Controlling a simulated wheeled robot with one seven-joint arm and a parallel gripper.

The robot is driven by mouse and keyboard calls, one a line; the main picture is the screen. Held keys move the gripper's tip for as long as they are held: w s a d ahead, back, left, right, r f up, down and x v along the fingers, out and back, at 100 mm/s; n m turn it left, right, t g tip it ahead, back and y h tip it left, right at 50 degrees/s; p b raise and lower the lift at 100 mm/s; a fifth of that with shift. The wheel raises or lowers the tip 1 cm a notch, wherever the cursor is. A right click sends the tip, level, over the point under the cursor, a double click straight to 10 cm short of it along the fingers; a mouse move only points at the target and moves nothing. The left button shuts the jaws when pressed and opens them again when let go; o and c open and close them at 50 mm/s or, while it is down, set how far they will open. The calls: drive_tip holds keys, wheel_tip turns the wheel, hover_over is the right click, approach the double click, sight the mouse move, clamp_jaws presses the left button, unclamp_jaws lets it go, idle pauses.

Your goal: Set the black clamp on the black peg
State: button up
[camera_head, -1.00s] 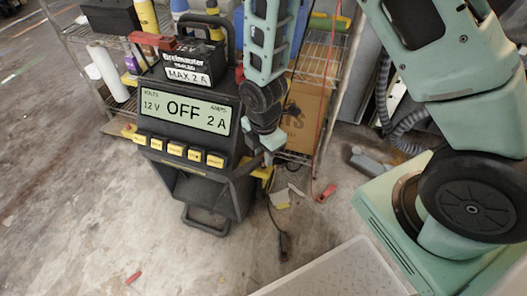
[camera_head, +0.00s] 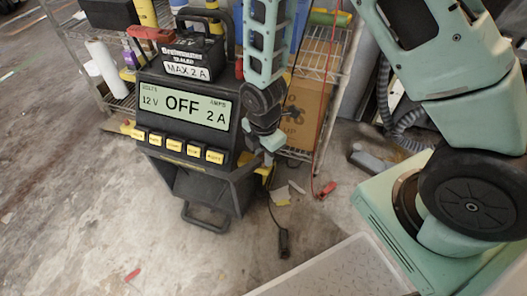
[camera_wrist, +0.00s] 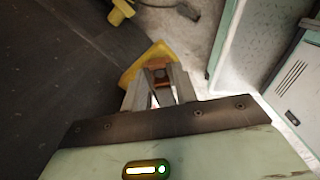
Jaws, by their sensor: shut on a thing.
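The black charger (camera_head: 180,150), its screen reading OFF, stands left of centre in the head view. My gripper (camera_head: 270,162) is at its right side, beside a yellow part (camera_head: 264,172) of the charger. In the wrist view my fingers (camera_wrist: 158,85) are shut on a small dark thing with copper-brown parts (camera_wrist: 158,66), which I take for the black clamp. Most of it is hidden between the fingers. A yellow bracket (camera_wrist: 137,70) lies just behind and around the fingertips. I cannot make out the black peg, or tell whether the clamp touches it.
A red-handled thing (camera_head: 325,190) and a black plug-like piece on a cable (camera_head: 284,242) lie on the floor. A wire shelf (camera_head: 320,95) stands behind. Floor at left is open.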

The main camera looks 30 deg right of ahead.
drive_tip(key=shift+f, duration=0.45)
drive_tip(key=o, duration=1.2)
drive_tip(key=shift+c, duration=0.2)
drive_tip(key=shift+r, duration=0.1)
wheel_tip(320, 180, up, 17)
drive_tip(key=p, duration=0.5)
drive_tip(key=shift+r+p, duration=0.15)
drive_tip(key=shift+p, duration=0.25)
drive_tip(key=s+a+r+m+p, duration=0.1)
drive_tip(key=s+a+r+m, duration=0.2)
drive_tip(key=s+r+m, duration=0.5)
drive_tip(key=s+a+r+m, duration=0.3)
drive_tip(key=s+r+m, duration=0.25)
drive_tip(key=s, duration=0.35)
wheel_tip(320, 180, up, 23)
drive_tip(key=p, duration=2.2)
drive_tip(key=shift+a+r+y+p, duration=0.15)
drive_tip(key=shift+y+p, duration=0.15)
drive_tip(key=shift+p, duration=0.1)
